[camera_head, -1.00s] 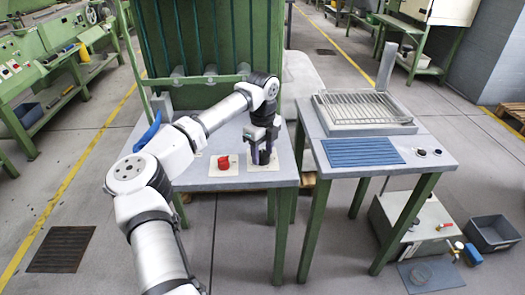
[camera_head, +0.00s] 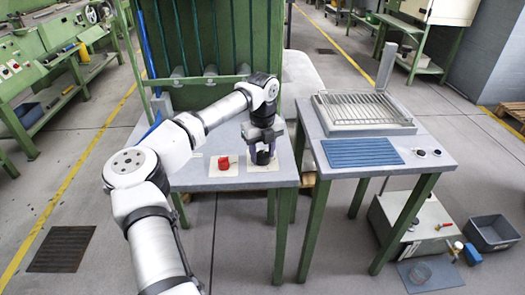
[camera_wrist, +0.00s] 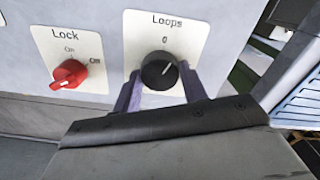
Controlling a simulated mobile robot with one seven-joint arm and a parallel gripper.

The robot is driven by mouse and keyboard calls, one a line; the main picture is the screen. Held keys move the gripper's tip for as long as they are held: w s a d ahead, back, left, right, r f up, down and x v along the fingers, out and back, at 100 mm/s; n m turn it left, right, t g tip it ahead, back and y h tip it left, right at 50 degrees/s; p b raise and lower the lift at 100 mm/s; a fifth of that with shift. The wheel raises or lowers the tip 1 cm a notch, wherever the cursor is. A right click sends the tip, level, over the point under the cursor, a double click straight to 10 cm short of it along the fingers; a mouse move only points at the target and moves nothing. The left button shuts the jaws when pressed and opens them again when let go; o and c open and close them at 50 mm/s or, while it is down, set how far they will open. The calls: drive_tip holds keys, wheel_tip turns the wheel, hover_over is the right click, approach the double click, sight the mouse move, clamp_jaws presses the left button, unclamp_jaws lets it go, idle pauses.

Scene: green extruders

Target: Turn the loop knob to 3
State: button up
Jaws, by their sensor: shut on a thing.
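The loop knob (camera_wrist: 159,71) is a round black dial on a cream plate marked "Loops", with a 0 above it. A pale pointer line on the knob slants toward the upper right, clockwise of the 0; other numbers are not visible. My gripper (camera_wrist: 160,92) is shut on the knob, with one purple finger on each side of it. In the head view, my gripper (camera_head: 263,154) reaches down over the right-hand plate on the grey table, and the knob (camera_head: 262,158) shows between the fingers.
A red lock knob (camera_wrist: 69,74) sits on its own plate just left of the loop knob, with markings including "On". A second table (camera_head: 340,165) with a wire rack (camera_head: 355,105) stands to the right across a gap. A green frame rises behind.

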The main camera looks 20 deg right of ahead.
drive_tip(key=m, duration=0.5)
drive_tip(key=shift+r+m+p, duration=0.1)
drive_tip(key=shift+m+p, duration=0.2)
drive_tip(key=m, duration=0.5)
drive_tip(key=shift+m+p, duration=0.3)
drive_tip(key=shift+p, duration=0.05)
drive_tip(key=m, duration=0.5)
drive_tip(key=shift+p, duration=0.3)
drive_tip(key=m, duration=0.5)
drive_tip(key=shift+m+p, duration=0.3)
drive_tip(key=shift+m, duration=0.1)
drive_tip(key=m, duration=0.5)
drive_tip(key=m+p, duration=0.1)
drive_tip(key=m, duration=0.4)
drive_tip(key=shift+m, duration=0.4)
drive_tip(key=m, duration=0.5)
drive_tip(key=shift+m, duration=0.3)
drive_tip(key=m, duration=0.4)
drive_tip(key=shift+m, duration=0.4)
